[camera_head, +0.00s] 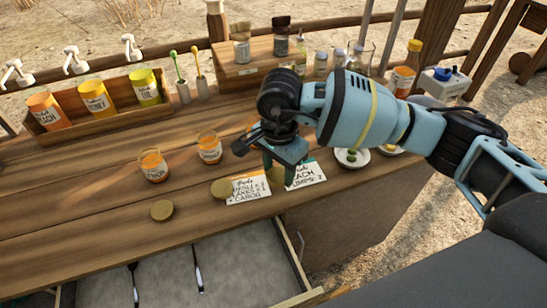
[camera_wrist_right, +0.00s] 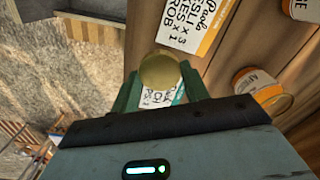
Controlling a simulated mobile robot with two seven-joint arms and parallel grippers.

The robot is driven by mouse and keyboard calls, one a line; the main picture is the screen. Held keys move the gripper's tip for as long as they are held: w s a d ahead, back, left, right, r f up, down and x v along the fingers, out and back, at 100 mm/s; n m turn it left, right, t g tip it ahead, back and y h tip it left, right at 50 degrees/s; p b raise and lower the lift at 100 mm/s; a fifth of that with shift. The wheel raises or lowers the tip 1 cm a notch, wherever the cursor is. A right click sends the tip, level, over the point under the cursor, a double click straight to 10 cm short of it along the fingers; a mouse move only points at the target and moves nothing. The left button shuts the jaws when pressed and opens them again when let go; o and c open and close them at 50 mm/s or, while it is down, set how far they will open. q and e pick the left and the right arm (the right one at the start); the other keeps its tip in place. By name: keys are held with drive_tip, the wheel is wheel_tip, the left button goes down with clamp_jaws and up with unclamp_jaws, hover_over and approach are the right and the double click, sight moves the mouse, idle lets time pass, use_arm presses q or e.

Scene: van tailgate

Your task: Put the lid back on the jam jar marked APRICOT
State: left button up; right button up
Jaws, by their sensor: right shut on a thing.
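My right gripper (camera_head: 278,168) is shut on a round gold lid (camera_wrist_right: 160,71), which shows between its fingertips in the wrist view. It hangs over the near part of the counter, by the written cards. An open orange jam jar (camera_wrist_right: 256,84) with a label that seems to start "AP" stands to the right in the wrist view. In the head view my right gripper and wrist mostly hide it. Two other open orange jars (camera_head: 153,166) (camera_head: 209,148) stand to the left. Two loose gold lids (camera_head: 162,211) (camera_head: 221,189) lie on the wood. My left gripper is out of view.
A written card (camera_head: 248,190) and a second card (camera_head: 306,173) lie near the front edge. An open drawer (camera_head: 220,272) is below. A rack of jars (camera_head: 100,105) and a wooden box (camera_head: 262,66) stand behind. A small dish (camera_head: 352,158) is at right.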

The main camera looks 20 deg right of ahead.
drive_tip(key=s+r, duration=0.1)
drive_tip(key=s, duration=1)
drive_tip(key=shift+a, duration=0.45)
drive_tip(key=shift+d, duration=0.1)
drive_tip(key=s+d+n, duration=0.1)
drive_tip(key=d+n, duration=0.5)
drive_tip(key=n, duration=0.6)
drive_tip(key=shift+d+r, duration=0.35)
drive_tip(key=shift+d, duration=0.05)
drive_tip(key=shift+a, duration=0.15)
